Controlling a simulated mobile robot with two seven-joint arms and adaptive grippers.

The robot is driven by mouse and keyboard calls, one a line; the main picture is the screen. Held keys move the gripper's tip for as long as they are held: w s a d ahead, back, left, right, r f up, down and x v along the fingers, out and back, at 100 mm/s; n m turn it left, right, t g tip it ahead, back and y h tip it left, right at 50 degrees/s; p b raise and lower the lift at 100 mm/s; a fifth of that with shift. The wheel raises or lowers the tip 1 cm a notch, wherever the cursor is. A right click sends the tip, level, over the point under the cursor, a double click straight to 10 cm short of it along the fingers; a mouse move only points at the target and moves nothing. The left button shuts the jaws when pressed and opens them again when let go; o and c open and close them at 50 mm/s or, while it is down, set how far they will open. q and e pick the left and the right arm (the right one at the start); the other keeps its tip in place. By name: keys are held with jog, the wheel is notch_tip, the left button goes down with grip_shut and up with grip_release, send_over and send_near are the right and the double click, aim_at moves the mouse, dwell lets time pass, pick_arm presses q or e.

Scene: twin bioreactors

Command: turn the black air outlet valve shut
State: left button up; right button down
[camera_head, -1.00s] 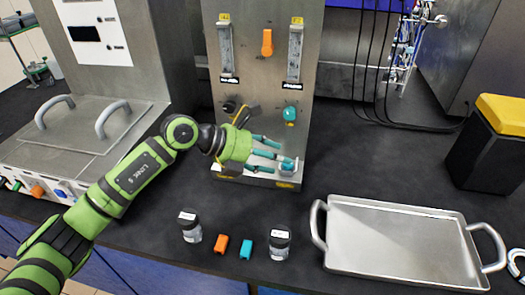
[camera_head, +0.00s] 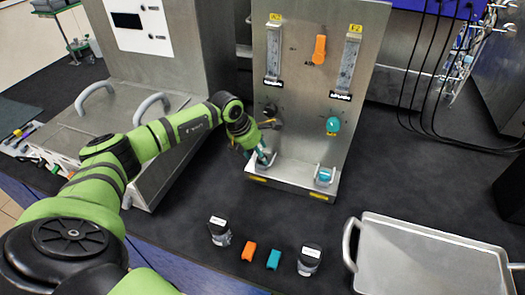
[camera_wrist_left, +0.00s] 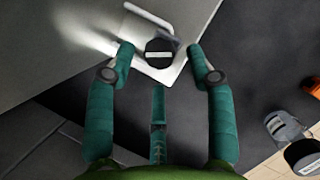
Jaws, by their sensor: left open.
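The black air outlet valve (camera_head: 270,109) is the dark knob low on the left of the steel panel (camera_head: 296,95) in the head view. My left gripper (camera_head: 264,160) is just below and in front of it, pointing down at the left holder on the panel's foot. In the left wrist view my left gripper (camera_wrist_left: 160,60) is open, its teal fingers spread on both sides of a round black top with a white bar (camera_wrist_left: 160,53). I cannot tell whether they touch it. The black valve is not clearly seen there. My right gripper is out of view.
The panel also has an orange valve (camera_head: 319,49) and a teal valve (camera_head: 333,125). Two dark-lidded jars (camera_head: 219,231) (camera_head: 309,259), an orange block (camera_head: 248,251) and a teal block (camera_head: 273,259) stand in front. A metal tray (camera_head: 430,255) is at right.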

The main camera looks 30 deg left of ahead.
pick_arm(q)
jog(key=shift+x, duration=1.05)
jog(key=shift+c, duration=0.4)
